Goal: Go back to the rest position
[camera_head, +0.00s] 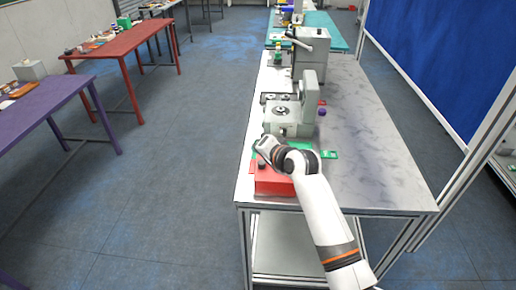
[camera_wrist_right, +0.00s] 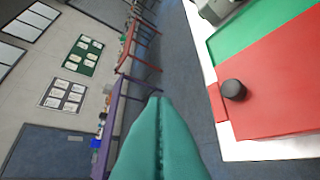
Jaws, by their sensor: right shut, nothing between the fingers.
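My right arm reaches in from the lower right in the head view, over the near end of the metal table (camera_head: 365,150). Its right gripper shows in the wrist view as two teal fingers (camera_wrist_right: 158,108) pressed together, with nothing between them. In the head view the hand is beside and above a red box (camera_head: 275,185); the fingers are hard to make out there. The red box has a black knob and also shows at the right of the wrist view (camera_wrist_right: 275,95), apart from the fingers. My left gripper is not in view.
A grey-white machine (camera_head: 290,118) stands just beyond the hand, with another machine (camera_head: 311,50) farther back. A green board (camera_head: 330,155) lies by the red box. A purple table (camera_head: 45,100) and red table (camera_head: 115,45) stand left across open floor.

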